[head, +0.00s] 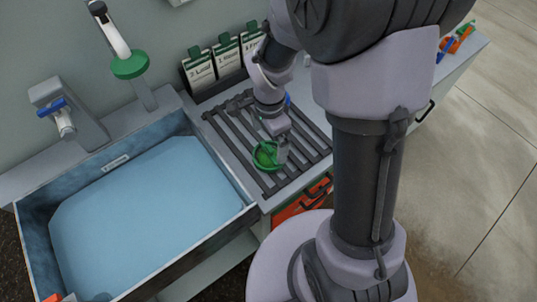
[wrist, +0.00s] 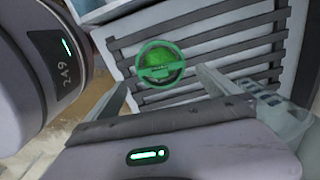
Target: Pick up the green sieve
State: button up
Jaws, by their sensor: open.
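The green sieve (head: 266,156) is a small round ring with a mesh, lying on the dark slatted rack (head: 236,128) to the right of the sink. I cannot tell the exact height gap.
A large sink basin (head: 140,220) with pale blue water or floor lies left of the rack. Labelled cards (head: 227,58) stand in a dark holder behind the rack. A faucet (head: 66,118) and a green-collared spout (head: 130,66) rise at the back left. An orange drawer or bin (head: 300,203) sits below the rack's front.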

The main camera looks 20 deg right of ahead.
aim_at(269, 148)
notch_tip(269, 148, down, 7)
jog(key=b, duration=0.3)
jog(key=shift+f, duration=0.2)
jog(key=shift+r, duration=0.2)
jog(key=c, duration=1.1)
